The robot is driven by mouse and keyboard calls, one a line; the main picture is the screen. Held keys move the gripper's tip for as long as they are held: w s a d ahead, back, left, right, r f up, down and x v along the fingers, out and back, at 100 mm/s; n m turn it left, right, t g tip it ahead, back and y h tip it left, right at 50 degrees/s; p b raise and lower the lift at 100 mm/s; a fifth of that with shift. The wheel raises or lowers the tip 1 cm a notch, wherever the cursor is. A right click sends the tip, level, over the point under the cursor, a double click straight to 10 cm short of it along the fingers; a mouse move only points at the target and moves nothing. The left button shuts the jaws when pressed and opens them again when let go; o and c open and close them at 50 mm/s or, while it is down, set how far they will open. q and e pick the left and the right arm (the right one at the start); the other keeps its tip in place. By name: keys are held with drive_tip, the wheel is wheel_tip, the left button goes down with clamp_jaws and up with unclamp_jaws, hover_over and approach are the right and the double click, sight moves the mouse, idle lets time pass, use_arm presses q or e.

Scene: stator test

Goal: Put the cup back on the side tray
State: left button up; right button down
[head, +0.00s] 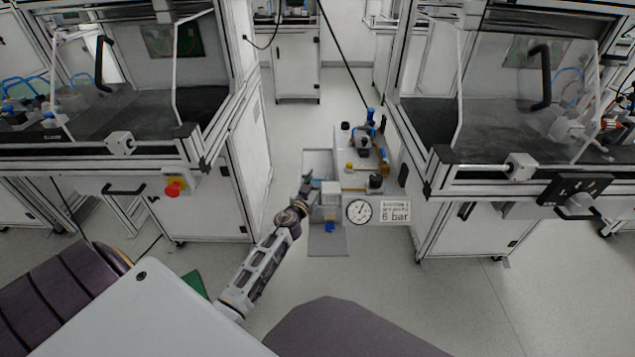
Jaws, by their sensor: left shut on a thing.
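My left arm reaches forward to a small white station between two large machines. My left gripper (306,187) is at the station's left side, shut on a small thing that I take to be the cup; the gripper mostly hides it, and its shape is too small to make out. A light grey tray (316,159) shows at the station's left side, just beyond the gripper. I cannot tell whether the held thing touches it. My right gripper is not in view.
The white station (346,140) bears blue, black and brass-coloured fittings. A round gauge (359,211) and a "6 bar" sign (395,211) are on its front. A blue thing (330,226) is low at the front. Machines with cabinets (205,190) flank it; grey floor is clear nearby.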

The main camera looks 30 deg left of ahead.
sight(315, 185)
use_arm(q)
drive_tip(key=shift+f, duration=0.1)
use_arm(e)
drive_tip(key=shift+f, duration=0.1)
use_arm(q)
drive_tip(key=o, duration=1)
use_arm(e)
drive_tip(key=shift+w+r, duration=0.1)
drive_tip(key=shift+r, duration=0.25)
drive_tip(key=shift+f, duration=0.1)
use_arm(q)
drive_tip(key=shift+s, duration=0.4)
drive_tip(key=shift+s+d, duration=0.2)
drive_tip(key=shift+s, duration=0.7)
drive_tip(key=shift+s+d, duration=0.15)
drive_tip(key=shift+s, duration=0.75)
drive_tip(key=shift+s+d, duration=0.2)
drive_tip(key=shift+s, duration=1.35)
drive_tip(key=shift+s+d+p, duration=0.15)
drive_tip(key=shift+s+p, duration=0.05)
drive_tip(key=shift+s, duration=0.9)
drive_tip(key=shift+s+d+p, duration=0.15)
drive_tip(key=shift+s, duration=0.95)
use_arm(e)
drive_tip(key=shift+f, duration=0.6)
use_arm(q)
drive_tip(key=shift+s, duration=0.1)
